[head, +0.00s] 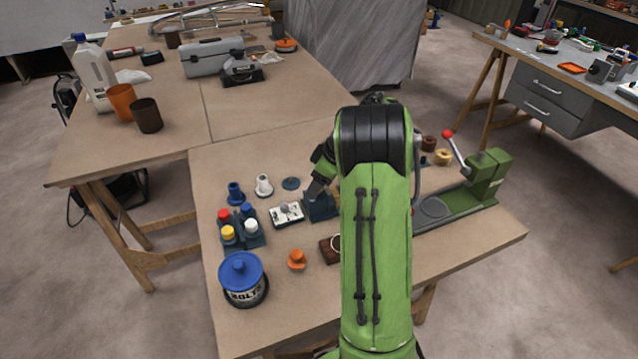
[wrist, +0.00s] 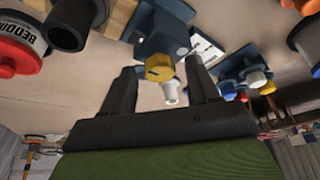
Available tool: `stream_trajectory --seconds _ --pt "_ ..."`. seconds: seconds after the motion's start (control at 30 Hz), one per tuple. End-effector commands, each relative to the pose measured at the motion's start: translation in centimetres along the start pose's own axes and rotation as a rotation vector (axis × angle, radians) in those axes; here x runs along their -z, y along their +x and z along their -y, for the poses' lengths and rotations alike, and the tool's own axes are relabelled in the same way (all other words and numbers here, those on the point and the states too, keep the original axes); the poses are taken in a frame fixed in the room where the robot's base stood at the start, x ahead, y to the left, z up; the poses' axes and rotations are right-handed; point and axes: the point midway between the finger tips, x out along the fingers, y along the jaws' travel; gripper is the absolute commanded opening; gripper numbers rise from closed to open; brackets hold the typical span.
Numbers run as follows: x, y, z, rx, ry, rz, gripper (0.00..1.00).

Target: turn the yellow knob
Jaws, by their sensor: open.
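The yellow knob (wrist: 158,69) shows in the wrist view on the front of a dark blue block (wrist: 160,35). My gripper (wrist: 161,63) is open, with one dark finger on each side of the knob in the picture. I cannot tell whether the fingertips reach as far as the knob. In the head view the blue block (head: 318,208) stands right of a white switch plate, and my gripper (head: 318,181) is close above it, partly behind my arm. The knob itself is hidden there.
A blue rack of coloured caps (head: 246,236), a white spool (head: 264,186), a bolt tin (head: 242,280) and an orange knob (head: 297,260) stand to the left and front. A green lever press (head: 482,180) stands at right. The table's front left is partly clear.

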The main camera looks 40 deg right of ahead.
Motion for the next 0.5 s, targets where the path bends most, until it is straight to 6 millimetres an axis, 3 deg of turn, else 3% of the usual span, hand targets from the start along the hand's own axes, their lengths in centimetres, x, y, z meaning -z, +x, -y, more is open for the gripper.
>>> stream_trajectory --seconds 0.1,0.43,0.5 --pt "0.02 -0.07 0.0 0.0 0.0 0.0 0.58" --pt "0.02 -0.1 0.01 0.0 0.0 0.0 0.08" --pt "0.03 -0.1 0.01 0.0 0.0 0.0 0.05"
